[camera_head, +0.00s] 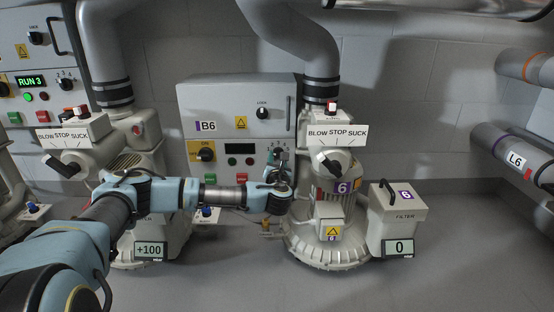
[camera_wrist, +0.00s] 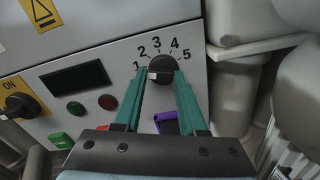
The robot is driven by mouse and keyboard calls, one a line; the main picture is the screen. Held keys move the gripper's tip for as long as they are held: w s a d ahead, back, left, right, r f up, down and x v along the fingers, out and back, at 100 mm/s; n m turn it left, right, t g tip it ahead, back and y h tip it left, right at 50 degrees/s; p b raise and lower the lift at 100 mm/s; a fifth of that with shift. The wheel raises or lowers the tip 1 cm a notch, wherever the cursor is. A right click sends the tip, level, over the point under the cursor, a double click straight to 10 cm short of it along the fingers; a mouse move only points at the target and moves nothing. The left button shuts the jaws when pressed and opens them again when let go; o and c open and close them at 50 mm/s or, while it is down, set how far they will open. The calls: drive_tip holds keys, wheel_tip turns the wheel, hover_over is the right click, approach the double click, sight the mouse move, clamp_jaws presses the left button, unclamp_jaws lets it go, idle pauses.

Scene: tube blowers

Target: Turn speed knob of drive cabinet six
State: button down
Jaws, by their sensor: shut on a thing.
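Drive cabinet six (camera_head: 225,105), marked B6, is a grey box on the wall left of the blower labelled 6. Its black speed knob (camera_wrist: 163,69) sits below a dial numbered 1 to 5. The knob has a pale mark on its left side, towards the 1. My gripper (camera_head: 281,163) is at the cabinet's lower right. In the wrist view its two green fingers (camera_wrist: 162,80) are shut on the knob, one on each side. In the head view the gripper hides most of the knob.
Blower six (camera_head: 330,210), with a BLOW STOP SUCK selector, stands close on the right. A filter box (camera_head: 397,215) reading 0 is beside it. Left of the knob are a dark display (camera_wrist: 75,88) and a black ON switch (camera_wrist: 20,101). Floor in front is clear.

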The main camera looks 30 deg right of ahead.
drive_tip(key=shift+c, duration=2.3)
unclamp_jaws()
drive_tip(key=shift+s, duration=0.1)
drive_tip(key=p+v, duration=0.3)
drive_tip(key=v, duration=0.7)
drive_tip(key=shift+s+a+p, duration=0.2)
drive_tip(key=shift+s+p, duration=0.1)
drive_tip(key=shift+p, duration=0.1)
